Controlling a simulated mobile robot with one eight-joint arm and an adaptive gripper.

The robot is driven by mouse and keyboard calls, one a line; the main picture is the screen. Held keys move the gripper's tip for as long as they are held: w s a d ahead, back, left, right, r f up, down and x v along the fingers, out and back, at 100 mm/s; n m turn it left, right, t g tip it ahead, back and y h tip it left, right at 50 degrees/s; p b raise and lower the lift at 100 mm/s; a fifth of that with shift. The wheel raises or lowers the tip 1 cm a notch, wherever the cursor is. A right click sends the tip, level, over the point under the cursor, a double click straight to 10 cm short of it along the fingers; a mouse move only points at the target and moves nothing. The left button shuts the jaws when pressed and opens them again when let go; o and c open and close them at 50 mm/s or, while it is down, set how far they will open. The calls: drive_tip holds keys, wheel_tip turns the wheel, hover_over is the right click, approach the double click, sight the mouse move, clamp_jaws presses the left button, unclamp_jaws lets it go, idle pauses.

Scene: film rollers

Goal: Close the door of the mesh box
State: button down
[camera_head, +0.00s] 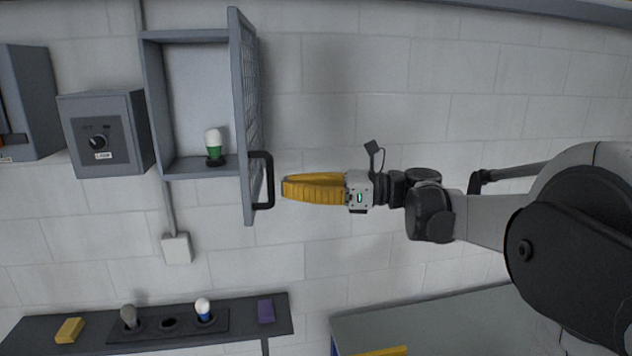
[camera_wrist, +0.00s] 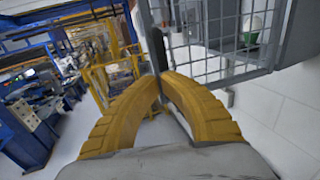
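The grey mesh box (camera_head: 153,105) hangs on the wall at the upper left in the head view. Its mesh door (camera_head: 238,120) stands open, swung out from the box's right side, with a black handle (camera_head: 270,180) low on it. The mesh door also shows in the wrist view (camera_wrist: 275,76). A white bulb with a green base (camera_head: 213,143) stands inside the box. In the wrist view, the fingertips (camera_wrist: 163,77) meet near the door frame.
A grey switch box (camera_head: 105,132) with a knob is mounted left of the mesh box. A grey table (camera_head: 440,315) stands at lower right.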

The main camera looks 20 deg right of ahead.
drive_tip(key=shift+x, duration=0.85)
drive_tip(key=shift+a, duration=0.1)
